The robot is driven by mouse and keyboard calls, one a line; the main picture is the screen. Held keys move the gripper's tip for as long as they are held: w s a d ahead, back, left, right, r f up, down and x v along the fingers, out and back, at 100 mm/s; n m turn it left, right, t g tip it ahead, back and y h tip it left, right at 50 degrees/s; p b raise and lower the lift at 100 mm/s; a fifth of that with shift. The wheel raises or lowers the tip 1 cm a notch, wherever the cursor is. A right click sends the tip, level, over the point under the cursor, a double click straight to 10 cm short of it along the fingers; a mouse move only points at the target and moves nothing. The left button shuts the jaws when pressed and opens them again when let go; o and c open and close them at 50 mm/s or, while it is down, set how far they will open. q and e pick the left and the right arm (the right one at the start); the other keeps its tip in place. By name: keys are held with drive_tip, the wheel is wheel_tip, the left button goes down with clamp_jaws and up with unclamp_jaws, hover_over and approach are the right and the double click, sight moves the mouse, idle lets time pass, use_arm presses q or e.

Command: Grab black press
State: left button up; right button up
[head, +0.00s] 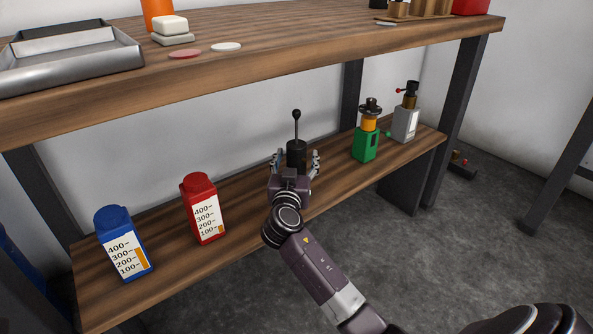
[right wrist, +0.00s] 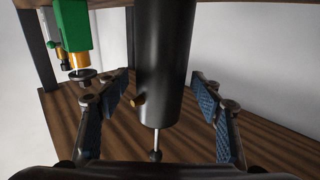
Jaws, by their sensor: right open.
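The black press (head: 297,153), a dark cylinder with a thin lever topped by a round knob, stands upright on the lower wooden shelf. My right gripper (head: 295,162) is at the press with its fingers open, one on each side. In the right wrist view the black press (right wrist: 165,70) sits between the blue-padded fingers (right wrist: 160,95), with visible gaps on both sides. The wrist view is turned over, with the lever pointing down. My left gripper is not in view.
On the lower shelf (head: 170,250) stand a blue bottle (head: 125,243) and a red bottle (head: 203,209) to the left, a green device (head: 365,143) and a grey device (head: 405,122) to the right. The upper shelf (head: 290,50) overhangs, holding a metal tray (head: 105,62).

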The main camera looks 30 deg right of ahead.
clamp_jaws()
drive_tip(key=shift+r, duration=0.15)
idle(0.4)
